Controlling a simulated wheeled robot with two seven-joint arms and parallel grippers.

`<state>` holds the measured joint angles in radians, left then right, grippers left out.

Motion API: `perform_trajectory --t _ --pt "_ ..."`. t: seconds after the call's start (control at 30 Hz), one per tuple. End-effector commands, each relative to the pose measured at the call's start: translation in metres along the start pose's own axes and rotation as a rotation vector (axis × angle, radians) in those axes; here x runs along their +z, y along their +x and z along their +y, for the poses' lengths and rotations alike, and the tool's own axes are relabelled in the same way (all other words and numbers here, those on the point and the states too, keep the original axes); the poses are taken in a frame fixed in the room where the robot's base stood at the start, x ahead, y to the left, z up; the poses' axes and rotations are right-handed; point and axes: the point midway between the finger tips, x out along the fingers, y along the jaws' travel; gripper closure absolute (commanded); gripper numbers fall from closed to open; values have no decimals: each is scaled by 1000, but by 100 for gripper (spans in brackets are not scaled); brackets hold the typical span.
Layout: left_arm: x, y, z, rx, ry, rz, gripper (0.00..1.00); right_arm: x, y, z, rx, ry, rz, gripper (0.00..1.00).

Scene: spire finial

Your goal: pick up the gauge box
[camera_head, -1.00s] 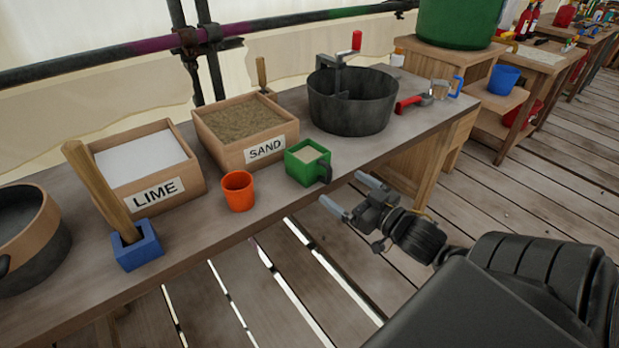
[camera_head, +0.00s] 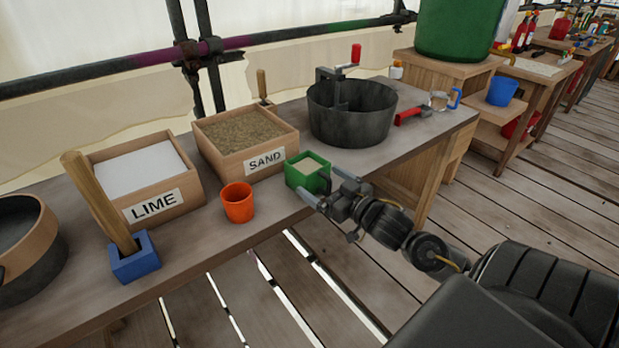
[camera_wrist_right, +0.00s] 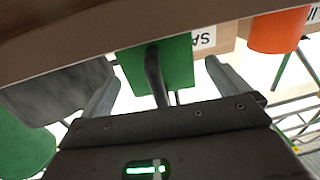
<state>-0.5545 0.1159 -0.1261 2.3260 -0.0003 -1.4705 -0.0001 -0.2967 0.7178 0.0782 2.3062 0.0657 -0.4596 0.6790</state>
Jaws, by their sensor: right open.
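The gauge box, a small green box filled with sand-coloured material (camera_head: 303,172), stands on the workbench in front of the SAND bin. Its dark handle faces my right gripper. In the right wrist view the box (camera_wrist_right: 179,62) and its handle appear between my two fingers. My right gripper (camera_head: 322,184) is open at the bench's front edge, with its fingers on either side of the handle. I cannot tell whether the fingers touch the handle. My left gripper is not in view.
On the bench (camera_head: 205,245) are an orange cup (camera_head: 238,203), the SAND bin (camera_head: 228,160), the LIME bin (camera_head: 165,208), a dark cranked tub (camera_head: 352,125) and a blue block with a wooden handle (camera_head: 134,262). Free bench top lies around the cup.

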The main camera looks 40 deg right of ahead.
Motion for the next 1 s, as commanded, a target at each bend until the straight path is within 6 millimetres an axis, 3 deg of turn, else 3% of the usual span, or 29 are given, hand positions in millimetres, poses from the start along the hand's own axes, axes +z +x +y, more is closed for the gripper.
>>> perform_trajectory --t 0.2,0.5,0.87,1.0 --pt "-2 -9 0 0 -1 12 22 -1 26 1 2 1 1 0" --pt "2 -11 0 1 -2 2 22 -1 30 1 1 1 -1 0" --pt "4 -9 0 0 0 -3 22 -1 29 1 1 1 -1 47" --pt "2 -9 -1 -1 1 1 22 -1 29 1 1 1 1 49"
